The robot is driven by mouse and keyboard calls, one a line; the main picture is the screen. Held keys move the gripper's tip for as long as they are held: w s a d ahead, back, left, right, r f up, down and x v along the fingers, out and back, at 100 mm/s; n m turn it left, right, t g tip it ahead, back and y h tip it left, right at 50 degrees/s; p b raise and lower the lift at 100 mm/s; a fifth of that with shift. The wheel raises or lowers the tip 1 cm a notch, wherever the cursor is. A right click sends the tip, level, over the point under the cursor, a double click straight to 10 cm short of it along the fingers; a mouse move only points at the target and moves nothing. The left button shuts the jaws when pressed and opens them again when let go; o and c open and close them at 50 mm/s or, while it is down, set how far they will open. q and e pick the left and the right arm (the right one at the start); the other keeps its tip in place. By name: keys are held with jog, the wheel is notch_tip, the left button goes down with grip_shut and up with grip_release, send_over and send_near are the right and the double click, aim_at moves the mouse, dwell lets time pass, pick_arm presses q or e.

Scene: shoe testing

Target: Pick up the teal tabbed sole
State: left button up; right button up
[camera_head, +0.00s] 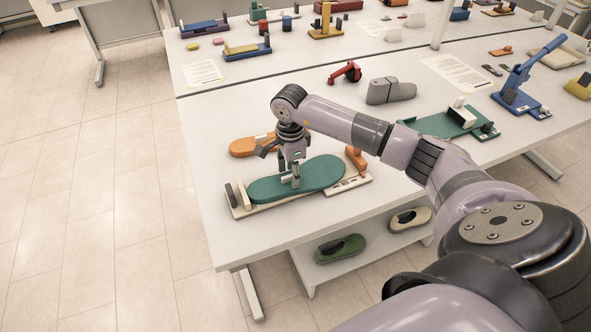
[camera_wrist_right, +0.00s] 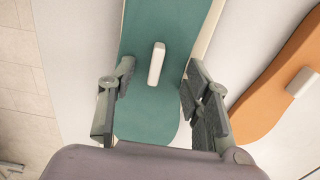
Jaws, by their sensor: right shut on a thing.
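The teal tabbed sole (camera_head: 320,176) lies along a pale testing fixture (camera_head: 240,211) on the near white table. It also shows in the right wrist view (camera_wrist_right: 150,112), with a white upright tab (camera_wrist_right: 157,63) on its top. My right gripper (camera_head: 290,184) points down onto the sole from above and is shut on it. In the right wrist view its two fingers (camera_wrist_right: 157,85) stand on either side of the sole's middle line. The exact contact is hard to see. My left gripper is in neither view.
An orange sole (camera_head: 251,145) lies just behind the fixture. An orange clamp (camera_head: 356,160) stands at its right end. A grey shoe last (camera_head: 391,91), a red tool (camera_head: 345,73) and a green fixture (camera_head: 440,124) lie further back. Shoes (camera_head: 340,248) sit on the shelf below.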

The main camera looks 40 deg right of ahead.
jog(key=shift+s+f, duration=0.3)
jog(key=shift+f, duration=0.1)
